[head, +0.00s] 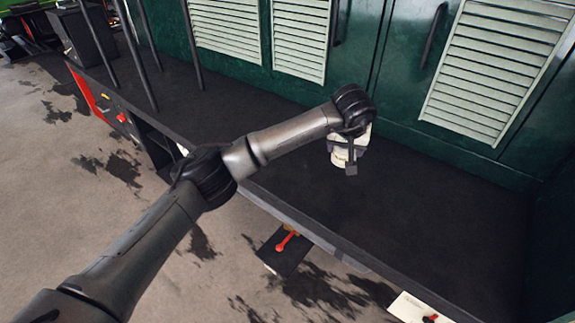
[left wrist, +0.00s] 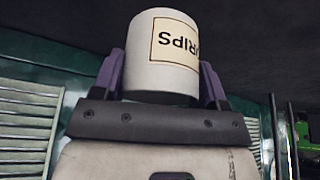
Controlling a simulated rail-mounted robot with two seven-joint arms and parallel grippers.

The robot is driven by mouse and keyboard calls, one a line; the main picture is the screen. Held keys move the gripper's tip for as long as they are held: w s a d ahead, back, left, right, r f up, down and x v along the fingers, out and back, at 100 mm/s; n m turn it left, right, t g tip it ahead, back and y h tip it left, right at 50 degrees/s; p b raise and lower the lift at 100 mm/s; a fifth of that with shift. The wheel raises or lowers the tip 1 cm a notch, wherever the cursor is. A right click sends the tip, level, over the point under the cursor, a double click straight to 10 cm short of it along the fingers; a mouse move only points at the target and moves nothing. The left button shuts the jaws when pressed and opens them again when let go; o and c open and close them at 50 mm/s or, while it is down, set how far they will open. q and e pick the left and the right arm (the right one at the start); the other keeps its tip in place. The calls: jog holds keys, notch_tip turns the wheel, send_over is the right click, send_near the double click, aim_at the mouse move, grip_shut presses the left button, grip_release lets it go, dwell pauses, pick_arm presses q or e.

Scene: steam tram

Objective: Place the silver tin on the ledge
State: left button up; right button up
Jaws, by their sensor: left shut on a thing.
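The silver tin (left wrist: 160,50), a pale cylinder with a cream label whose lettering shows upside down, fills the upper middle of the left wrist view. My left gripper (left wrist: 162,88) is shut on it, with a purple finger on each side. In the head view the tin (head: 340,160) shows in part below my wrist, partly covered by the gripper. It is over the dark ledge (head: 430,215) that runs along the green panels. I cannot tell whether its base touches the ledge. My right gripper is not in view.
Green panels with pale louvres (head: 490,65) and dark handles stand behind the ledge. Dark posts (head: 190,45) rise at its left part. The ledge is bare to the right of the tin. Red-handled fittings (head: 285,242) sit below its front edge.

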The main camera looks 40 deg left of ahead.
pick_arm(q)
jog(key=a+f, duration=0.2)
jog(key=a, duration=0.1)
jog(key=s+a+f+b, duration=0.1)
jog(key=a+f, duration=0.1)
jog(key=a, duration=0.2)
jog(key=s+a+f+b, duration=0.1)
jog(key=a+f, duration=0.2)
jog(key=a, duration=0.1)
jog(key=shift+s+a, duration=0.1)
jog(key=shift+s, duration=0.05)
notch_tip(320, 180, down, 4)
jog(key=shift+f+b, duration=0.1)
jog(key=shift+b, duration=0.8)
jog(key=o, duration=0.9)
jog(key=shift+o, duration=0.2)
